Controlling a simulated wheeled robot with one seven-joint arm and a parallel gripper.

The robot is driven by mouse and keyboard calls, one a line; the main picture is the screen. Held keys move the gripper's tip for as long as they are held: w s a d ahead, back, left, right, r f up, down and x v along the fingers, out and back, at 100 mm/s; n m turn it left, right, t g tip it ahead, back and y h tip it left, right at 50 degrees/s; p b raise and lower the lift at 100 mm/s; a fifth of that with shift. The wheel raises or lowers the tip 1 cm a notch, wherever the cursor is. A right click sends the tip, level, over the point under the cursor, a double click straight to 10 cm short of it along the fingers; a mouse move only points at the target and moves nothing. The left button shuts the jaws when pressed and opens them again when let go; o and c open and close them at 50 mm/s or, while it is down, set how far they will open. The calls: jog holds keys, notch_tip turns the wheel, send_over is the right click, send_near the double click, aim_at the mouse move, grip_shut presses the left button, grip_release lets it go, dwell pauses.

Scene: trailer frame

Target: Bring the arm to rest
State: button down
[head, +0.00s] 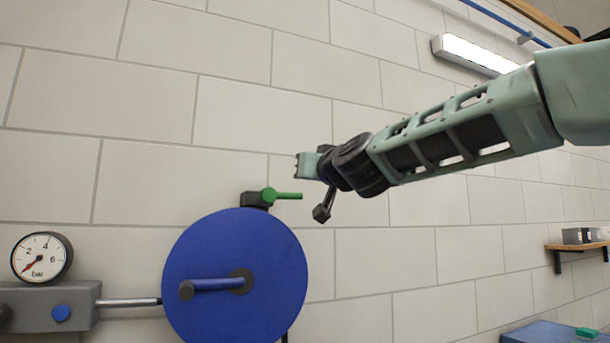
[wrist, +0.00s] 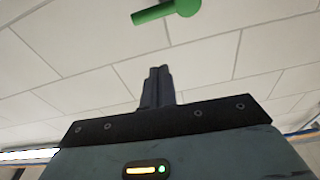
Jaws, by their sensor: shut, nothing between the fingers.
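My gripper (wrist: 158,72) shows in the wrist view with its two dark fingers together and nothing between them. Beyond the fingertips is a green lever (wrist: 166,11), apart from them in the picture. In the head view my arm reaches in from the upper right, across the picture to the middle. Its hand end is just above and right of the green lever (head: 284,195). The fingertips cannot be made out clearly in the head view.
A blue disc (head: 235,310) with a crank handle is at lower centre. A pressure gauge (head: 41,257) and grey block stand at the left. A pale tiled wall (head: 140,90) fills the background. A small shelf (head: 577,246) and a blue box (head: 545,332) are at the right.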

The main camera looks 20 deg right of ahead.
dwell(0.5)
jog(key=s+a+f+n+g+y+b, duration=0.1)
jog(key=s+a+f+n+g+y, duration=0.15)
jog(key=a+f, duration=0.55)
jog(key=s+a+f+n+g+y+b, duration=0.1)
jog(key=s+a+f+g, duration=0.3)
jog(key=f, duration=0.9)
jog(key=s+a+f+n+g+y+b, duration=0.2)
jog(key=s+a+f+g, duration=0.25)
jog(key=f, duration=0.55)
jog(key=s+a+f+n+g+h+b, duration=0.15)
jog(key=s+f+g, duration=0.25)
jog(key=s+f, duration=0.85)
jog(key=s+d+f+n+g+h+b, duration=0.1)
jog(key=s+d+f+g+h, duration=0.2)
jog(key=s+f, duration=0.9)
jog(key=shift+s+d+f+g, duration=0.15)
jog(key=shift+s+d+g, duration=0.15)
jog(key=shift+d+g, duration=0.65)
jog(key=shift+d, duration=0.15)
